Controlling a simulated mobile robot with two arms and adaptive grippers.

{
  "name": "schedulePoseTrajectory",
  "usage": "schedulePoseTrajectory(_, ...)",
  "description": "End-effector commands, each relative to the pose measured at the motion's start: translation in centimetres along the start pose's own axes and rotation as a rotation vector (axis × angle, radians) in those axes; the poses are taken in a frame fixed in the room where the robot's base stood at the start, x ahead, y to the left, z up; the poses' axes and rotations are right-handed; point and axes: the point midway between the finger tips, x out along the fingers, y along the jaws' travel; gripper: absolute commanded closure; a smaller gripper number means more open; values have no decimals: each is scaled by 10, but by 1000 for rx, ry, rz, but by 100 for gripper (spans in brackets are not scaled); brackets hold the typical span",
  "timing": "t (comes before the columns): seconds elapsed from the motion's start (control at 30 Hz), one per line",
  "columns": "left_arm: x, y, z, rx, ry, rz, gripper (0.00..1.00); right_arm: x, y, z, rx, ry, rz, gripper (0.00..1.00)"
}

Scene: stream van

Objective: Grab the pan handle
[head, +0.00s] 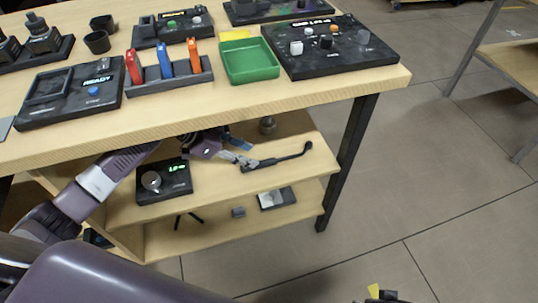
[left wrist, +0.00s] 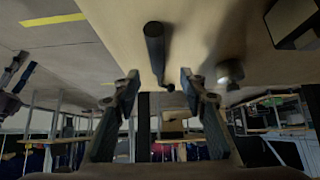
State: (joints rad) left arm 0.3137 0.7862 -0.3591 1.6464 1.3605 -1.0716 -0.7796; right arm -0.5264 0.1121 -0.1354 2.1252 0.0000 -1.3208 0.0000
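A black rod-like handle (head: 280,159), likely the pan handle, lies on the upper shelf under the table. No pan dish shows. In the left wrist view the handle (left wrist: 154,45) shows beyond the gap between the left fingertips (left wrist: 160,80). The two fingers stand wide apart, with nothing held between them. I cannot tell the height of the fingers above the shelf. Part of what looks like my right gripper (head: 382,294) shows at the bottom edge of the head view; its fingers are not clear.
The tabletop (head: 300,92) overhangs the shelf (head: 230,180). A table leg (head: 347,160) stands at the right. Floor (head: 440,200) is open beyond.

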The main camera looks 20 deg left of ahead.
Motion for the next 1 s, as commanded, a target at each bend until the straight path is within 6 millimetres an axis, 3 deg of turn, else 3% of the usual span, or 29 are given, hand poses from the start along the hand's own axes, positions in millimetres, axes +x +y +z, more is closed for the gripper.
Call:
schedulePoseTrajectory(0.5,64,2,2,0,1,1,61,-44,2,-7,3,25,5,60)
schedulePoseTrajectory(0.8,67,1,2,0,0,-1,61,-48,2,-7,3,24,5,60)
schedulePoseTrajectory(1.0,67,1,2,0,0,-1,83,-48,2,-8,3,25,5,60)
